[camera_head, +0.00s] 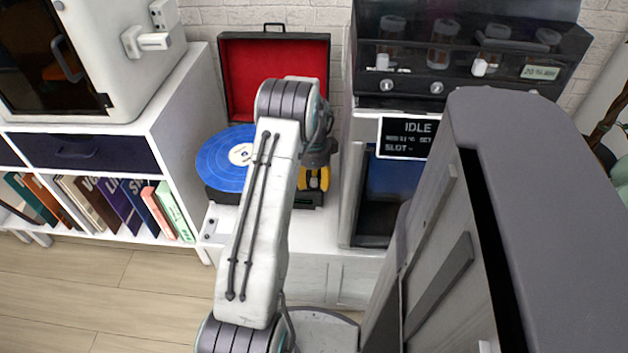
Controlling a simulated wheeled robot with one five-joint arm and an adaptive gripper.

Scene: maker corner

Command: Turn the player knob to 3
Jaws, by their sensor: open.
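The record player (211,186) stands on a white cabinet, left of the middle, with its red-lined lid (240,75) raised. A blue record (218,165) with a pale centre label lies on it. My arm crosses in front and hides the right part of the record and much of the player. My gripper (314,180), dark with yellow parts, is open and points down over the player's front right corner. The player knob and its number marks do not show; I cannot tell whether the gripper touches anything.
A white shelf with a row of books (105,205) stands at the left, with a white machine (90,60) on top. A dark machine with an "IDLE" screen (409,138) and several jars stands right of the player. Bare wooden floor (110,285) lies at lower left.

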